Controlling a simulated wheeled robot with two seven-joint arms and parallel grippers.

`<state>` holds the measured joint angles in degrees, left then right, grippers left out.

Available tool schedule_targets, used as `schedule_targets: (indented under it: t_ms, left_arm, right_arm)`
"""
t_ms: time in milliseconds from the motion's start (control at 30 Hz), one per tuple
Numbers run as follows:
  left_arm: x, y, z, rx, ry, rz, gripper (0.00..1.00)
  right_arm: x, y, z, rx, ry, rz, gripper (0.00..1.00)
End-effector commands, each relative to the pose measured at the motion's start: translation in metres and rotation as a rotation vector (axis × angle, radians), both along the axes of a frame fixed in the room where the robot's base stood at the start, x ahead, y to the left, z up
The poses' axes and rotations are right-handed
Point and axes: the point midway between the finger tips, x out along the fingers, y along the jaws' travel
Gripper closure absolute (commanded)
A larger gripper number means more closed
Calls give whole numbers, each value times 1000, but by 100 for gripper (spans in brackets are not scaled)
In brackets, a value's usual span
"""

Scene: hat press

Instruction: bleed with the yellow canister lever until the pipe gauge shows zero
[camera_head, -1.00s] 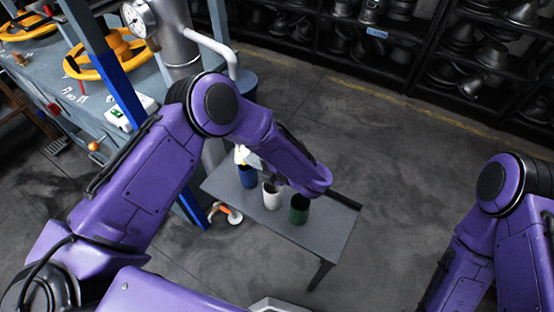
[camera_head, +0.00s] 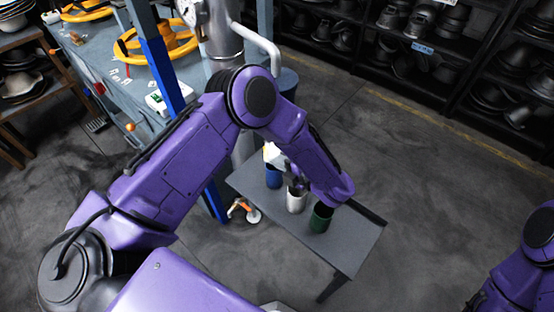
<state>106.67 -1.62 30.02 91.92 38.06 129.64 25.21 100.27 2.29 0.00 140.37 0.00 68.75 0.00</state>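The pipe gauge (camera_head: 187,10) is a round white dial on the grey vertical pipe (camera_head: 222,42). It is cut by the top edge, and its reading is too small to tell. No yellow canister lever can be made out clearly. A small white and yellow piece (camera_head: 272,154) shows beside my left forearm, partly hidden by it. My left gripper (camera_head: 292,182) points down among the blue cup (camera_head: 273,177), the white cup (camera_head: 296,203) and the green cup (camera_head: 320,220). The forearm hides most of its fingers. My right arm shows at the right edge, with its gripper out of frame.
The cups stand on a low grey table (camera_head: 352,250). An orange and white fitting (camera_head: 243,210) is by its left side. Yellow handwheels (camera_head: 165,52) lie on the blue-grey press bench (camera_head: 105,65). Dark shelves of metal hat forms line the back. The floor at right is clear.

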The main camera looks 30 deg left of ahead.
Motion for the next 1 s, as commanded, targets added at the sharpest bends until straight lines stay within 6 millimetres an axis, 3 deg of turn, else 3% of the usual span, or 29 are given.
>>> schedule_targets:
  t_ms: [167,267,367,500,700,1000]
  left_arm:
    - [0,-2,-1,1,0,0,100]
    - [-3,-14,-1,1,-1,2,100]
    - [-8,-36,-1,1,-3,6,100]
    - [-16,-76,-6,2,-5,5,100]
    - [-25,-117,-3,2,-5,12,100]
    - [-29,-132,0,1,-1,15,100]
  right_arm:
    - [0,0,-1,0,0,0,57]
    - [0,0,-3,0,0,0,57]
    - [0,0,-6,0,0,0,57]
    - [0,0,-26,0,0,0,57]
    - [0,0,-39,0,0,0,57]
    - [0,0,-41,0,0,0,57]
